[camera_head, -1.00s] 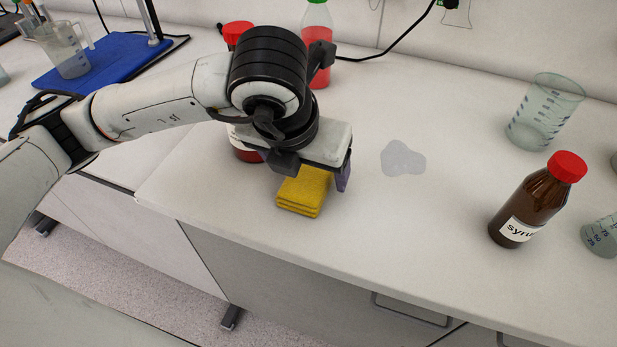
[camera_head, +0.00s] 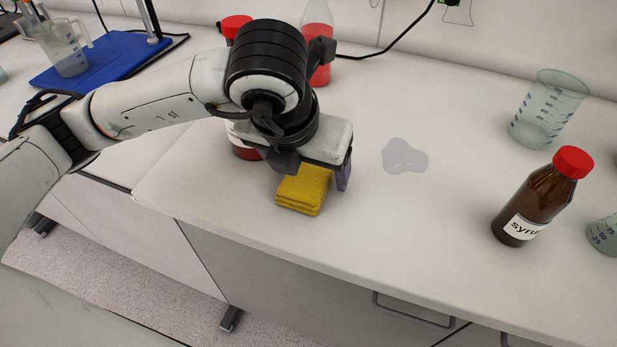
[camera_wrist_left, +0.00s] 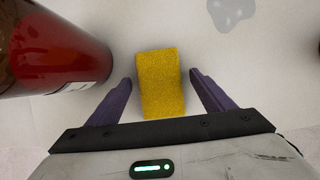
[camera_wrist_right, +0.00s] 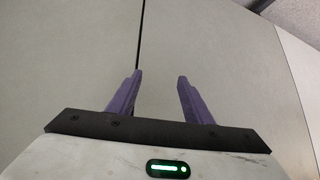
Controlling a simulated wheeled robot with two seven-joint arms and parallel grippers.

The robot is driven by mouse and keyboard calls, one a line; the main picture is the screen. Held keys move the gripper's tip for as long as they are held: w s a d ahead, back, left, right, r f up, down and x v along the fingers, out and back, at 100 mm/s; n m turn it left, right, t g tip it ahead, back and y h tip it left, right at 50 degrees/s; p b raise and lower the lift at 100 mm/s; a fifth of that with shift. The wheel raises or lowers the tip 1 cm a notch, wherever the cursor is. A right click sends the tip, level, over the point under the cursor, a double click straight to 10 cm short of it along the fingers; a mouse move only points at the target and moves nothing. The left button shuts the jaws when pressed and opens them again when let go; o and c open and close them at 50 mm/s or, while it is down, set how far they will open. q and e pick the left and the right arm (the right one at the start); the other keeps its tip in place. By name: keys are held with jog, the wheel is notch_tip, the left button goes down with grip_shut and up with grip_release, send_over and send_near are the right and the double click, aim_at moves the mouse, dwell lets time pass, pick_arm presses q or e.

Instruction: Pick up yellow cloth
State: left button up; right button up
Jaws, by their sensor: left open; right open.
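The yellow cloth (camera_head: 303,190) is a folded stack lying on the white counter near its front edge. My left gripper (camera_head: 313,176) is over it, pointing down and open. In the left wrist view the cloth (camera_wrist_left: 160,84) lies between the two purple fingers (camera_wrist_left: 160,86), with a gap on each side. The far part of the cloth is hidden by the gripper in the head view. My right gripper (camera_wrist_right: 156,80) is open and empty in the right wrist view, facing plain grey-beige panels. It is not in the head view.
A dark red bottle (camera_wrist_left: 50,52) stands close to the left finger. A clear puddle (camera_head: 404,156) lies right of the cloth. A brown syrup bottle (camera_head: 536,203) and a beaker (camera_head: 548,110) stand further right. A red-liquid bottle (camera_head: 318,40) is behind the arm.

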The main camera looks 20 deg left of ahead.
aim_at(308, 173)
pick_arm(q)
jog(key=shift+c, duration=0.3)
jog(key=c, duration=1.1)
jog(key=shift+o, duration=0.2)
jog(key=shift+r+p, duration=0.2)
jog(key=shift+p, duration=0.15)
jog(key=shift+r+p, duration=0.3)
jog(key=shift+p, duration=0.3)
notch_tip(308, 173, up, 10)
jog(key=b, duration=0.1)
jog(key=shift+f, duration=0.25)
